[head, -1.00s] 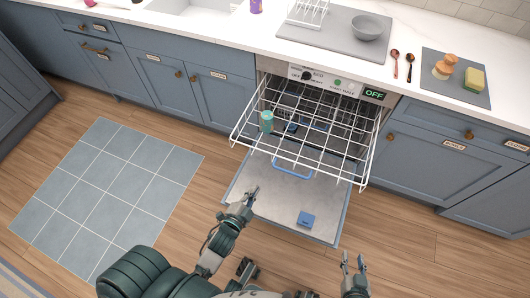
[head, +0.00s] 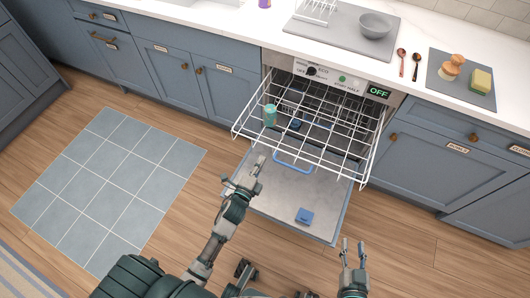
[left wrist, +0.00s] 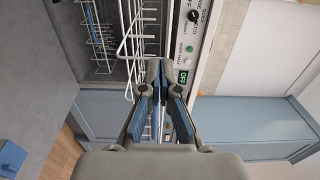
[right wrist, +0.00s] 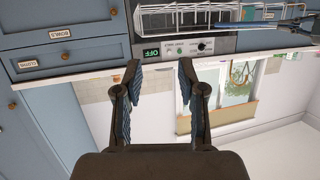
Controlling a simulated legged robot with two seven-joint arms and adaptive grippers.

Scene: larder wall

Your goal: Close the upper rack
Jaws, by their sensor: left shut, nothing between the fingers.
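The upper rack (head: 330,151) is a white wire basket with a blue handle (head: 293,163) at its front. It is pulled out over the open dishwasher door (head: 270,202). A teal cup (head: 270,115) stands in its left part. My left gripper (head: 256,163) is shut and empty, in front of the rack's front left, to the left of the blue handle. In the left wrist view, the left fingers (left wrist: 163,62) are together, with the rack's white wires (left wrist: 140,40) beyond them. My right gripper (head: 353,247) is open and empty, right of the door; its spread fingers show in the right wrist view (right wrist: 160,70).
A blue block-like piece (head: 304,216) lies on the open door. The control panel (head: 340,80) shows OFF. The counter above holds a grey bowl (head: 375,25), spoons, and a mat with a sponge (head: 481,80). Floor left of the door is clear.

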